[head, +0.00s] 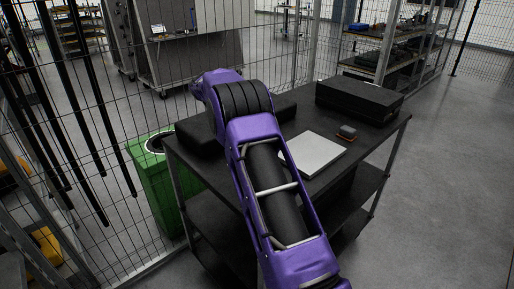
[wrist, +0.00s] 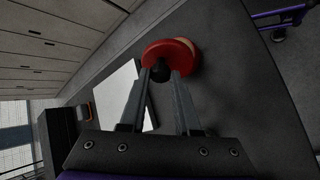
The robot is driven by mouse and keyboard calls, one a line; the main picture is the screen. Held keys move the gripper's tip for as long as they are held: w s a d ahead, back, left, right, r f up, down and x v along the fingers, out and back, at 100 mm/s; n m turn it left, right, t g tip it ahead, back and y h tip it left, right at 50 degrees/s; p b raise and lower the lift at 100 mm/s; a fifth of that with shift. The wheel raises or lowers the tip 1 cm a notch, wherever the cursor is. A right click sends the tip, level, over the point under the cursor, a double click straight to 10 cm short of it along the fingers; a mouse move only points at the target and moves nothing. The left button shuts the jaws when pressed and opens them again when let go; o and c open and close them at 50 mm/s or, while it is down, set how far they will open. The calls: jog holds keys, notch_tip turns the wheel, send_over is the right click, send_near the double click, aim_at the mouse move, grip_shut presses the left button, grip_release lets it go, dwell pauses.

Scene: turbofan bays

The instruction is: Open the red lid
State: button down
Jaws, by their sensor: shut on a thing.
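The red lid (wrist: 181,55) is a round red disc with a black knob, near the top middle of the wrist view. My gripper (wrist: 162,80) is shut on the knob, one finger on each side. A tan edge (wrist: 190,43) shows just beyond the red disc; I cannot tell what it belongs to or whether the lid touches it. In the head view my purple arm reaches over the black cart, and the gripper and lid are hidden.
The black cart (head: 377,138) carries a black case (head: 360,97), a pale flat panel (head: 316,150), a small grey-orange object (head: 347,131) and a dark box (head: 197,134). A green bin (head: 158,200) stands left of the cart, near wire fencing. Open floor lies right.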

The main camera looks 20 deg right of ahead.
dwell(0.4)
jog(key=c, duration=0.6)
grip_release()
notch_tip(320, 180, up, 10)
jog(key=shift+f, duration=0.1)
dwell(0.4)
